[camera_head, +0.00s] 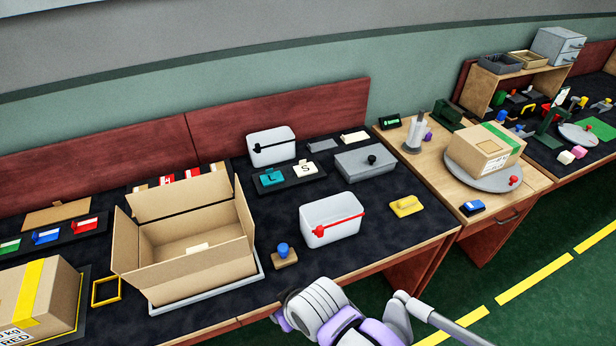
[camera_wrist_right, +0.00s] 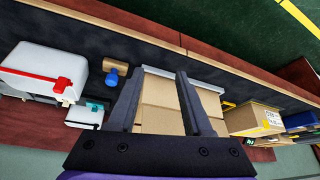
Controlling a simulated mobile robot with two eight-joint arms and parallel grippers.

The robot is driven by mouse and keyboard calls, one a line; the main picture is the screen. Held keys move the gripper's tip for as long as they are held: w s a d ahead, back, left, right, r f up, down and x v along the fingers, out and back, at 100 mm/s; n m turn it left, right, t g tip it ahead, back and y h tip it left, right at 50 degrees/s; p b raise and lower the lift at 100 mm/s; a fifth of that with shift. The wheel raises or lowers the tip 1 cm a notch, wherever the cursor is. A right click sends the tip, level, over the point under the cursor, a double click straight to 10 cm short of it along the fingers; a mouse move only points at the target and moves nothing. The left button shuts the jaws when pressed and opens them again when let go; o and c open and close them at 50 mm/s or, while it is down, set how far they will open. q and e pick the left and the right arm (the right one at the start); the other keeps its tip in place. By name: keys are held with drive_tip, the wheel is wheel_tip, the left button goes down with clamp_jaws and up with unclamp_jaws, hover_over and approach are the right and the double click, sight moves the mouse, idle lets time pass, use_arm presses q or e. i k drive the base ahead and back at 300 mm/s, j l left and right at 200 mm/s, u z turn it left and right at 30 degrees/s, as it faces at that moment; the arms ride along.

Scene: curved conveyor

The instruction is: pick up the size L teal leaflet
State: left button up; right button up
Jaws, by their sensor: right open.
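The teal leaflet marked L (camera_head: 271,178) stands in a dark holder (camera_head: 288,186) on the dark worktop, left of a white leaflet marked S (camera_head: 305,169). In the right wrist view a small teal patch (camera_wrist_right: 96,106), likely the same leaflet, shows left of the fingers. My right gripper (camera_wrist_right: 158,75) is open and empty, its fingers seen against the cardboard box. In the head view my right arm comes in at the bottom, well in front of the leaflet; its fingers cannot be made out there. My left gripper is not in view.
An open cardboard box (camera_head: 240,228) stands left of the holder. A white bin with a red handle (camera_head: 329,232) and a blue-knobbed stamp (camera_head: 284,255) lie in front. A white bin (camera_head: 270,150) stands behind, a grey lidded box (camera_head: 362,163) right.

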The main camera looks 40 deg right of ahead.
sight(271, 178)
drive_tip(key=z, duration=1.1)
drive_tip(key=i+l+u, duration=0.1)
drive_tip(key=i+l, duration=0.25)
drive_tip(key=l, duration=0.3)
drive_tip(key=i+l+u, duration=0.15)
drive_tip(key=l, duration=0.15)
drive_tip(key=u, duration=1.3)
